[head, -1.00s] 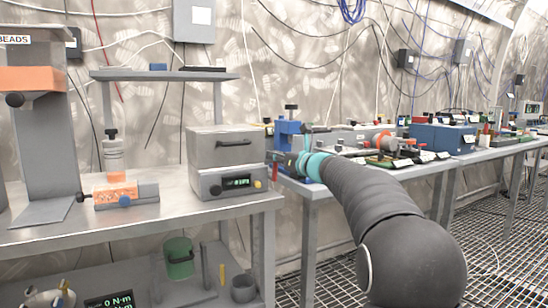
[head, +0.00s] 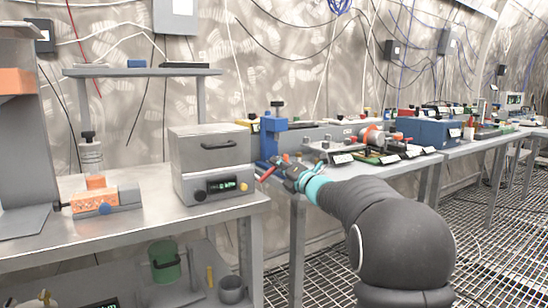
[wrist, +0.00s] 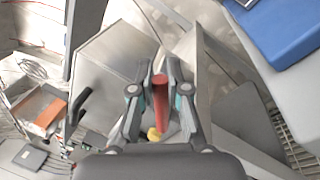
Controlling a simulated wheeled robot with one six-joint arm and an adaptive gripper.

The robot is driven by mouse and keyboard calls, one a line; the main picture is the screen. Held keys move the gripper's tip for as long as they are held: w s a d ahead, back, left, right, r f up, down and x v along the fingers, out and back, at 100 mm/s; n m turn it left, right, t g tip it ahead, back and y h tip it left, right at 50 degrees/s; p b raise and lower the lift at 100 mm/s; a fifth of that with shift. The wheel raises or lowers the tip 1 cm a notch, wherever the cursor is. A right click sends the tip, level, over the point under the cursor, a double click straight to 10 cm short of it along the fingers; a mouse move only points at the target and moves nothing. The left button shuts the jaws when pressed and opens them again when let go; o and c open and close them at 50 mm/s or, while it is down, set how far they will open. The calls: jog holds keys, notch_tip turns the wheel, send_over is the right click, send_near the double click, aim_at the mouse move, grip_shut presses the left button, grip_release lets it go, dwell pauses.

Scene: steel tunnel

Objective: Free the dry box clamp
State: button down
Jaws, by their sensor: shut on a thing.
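The dry box (head: 212,150) is a grey metal box with a black handle, a lit green display and a yellow knob on its front. It stands at the right end of the near bench. My gripper (head: 279,171) is just right of the box. In the wrist view my gripper (wrist: 160,78) is shut on a red bar (wrist: 160,104), probably the clamp's lever. The bar also shows in the head view (head: 267,174) beside the box's right side. The box (wrist: 112,58) fills the left middle of the wrist view. How the bar joins the box is hidden.
A blue stand (head: 272,132) is close behind my gripper. The right bench holds a blue case (head: 434,132) and several small parts. An orange and grey vise (head: 100,197) is on the near bench, left of the box. The grated floor at right is clear.

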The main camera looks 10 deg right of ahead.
jog(key=shift+w+d+f+m+t+h+p, duration=0.15)
jog(key=shift+f+m+p, duration=0.25)
jog(key=shift+m, duration=0.55)
jog(key=shift+s+d+f+m+t+h+p, duration=0.1)
jog(key=shift+d+f+m+t+h+p, duration=0.1)
jog(key=shift+f+m, duration=0.55)
jog(key=shift+w+d+f+m+t+h+p, duration=0.15)
jog(key=shift+f+m+p, duration=0.15)
jog(key=shift+m, duration=0.8)
jog(key=c, duration=1.1)
grip_release()
jog(key=shift+c, duration=0.2)
jog(key=shift+s, duration=0.1)
jog(key=v, duration=1.2)
